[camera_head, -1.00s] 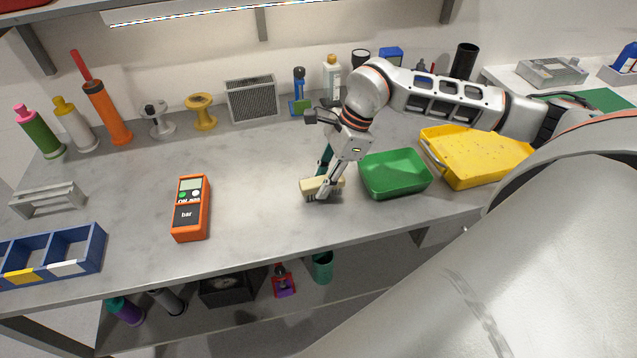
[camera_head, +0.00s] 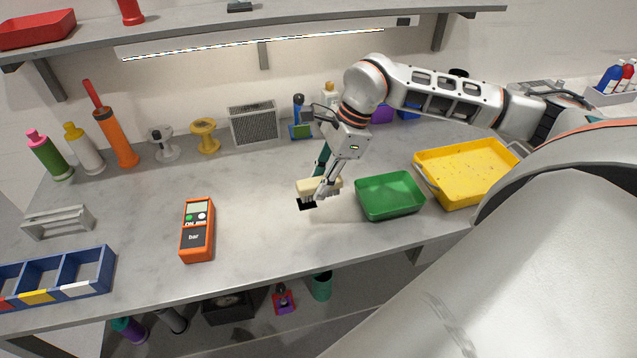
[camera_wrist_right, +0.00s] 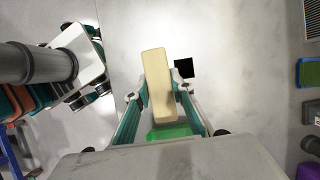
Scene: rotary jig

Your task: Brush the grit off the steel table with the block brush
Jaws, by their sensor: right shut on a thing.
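The block brush (camera_head: 318,188) has a cream block and bristles below. My right gripper (camera_head: 326,186) is shut on it, and the block shows between the fingers in the right wrist view (camera_wrist_right: 158,85). A small flat black square (camera_head: 307,204) lies on the steel table (camera_head: 265,235) at the brush's left end; it also shows beside the block in the right wrist view (camera_wrist_right: 184,67). I cannot tell whether the bristles touch the table. I cannot make out separate grains of grit.
A green tray (camera_head: 395,212) stands right of the brush, with a yellow tray (camera_head: 468,190) beyond it. An orange meter (camera_head: 197,230) lies to the left. Bottles, spools and a grey grille box (camera_head: 254,123) line the back. Between meter and brush the table is clear.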

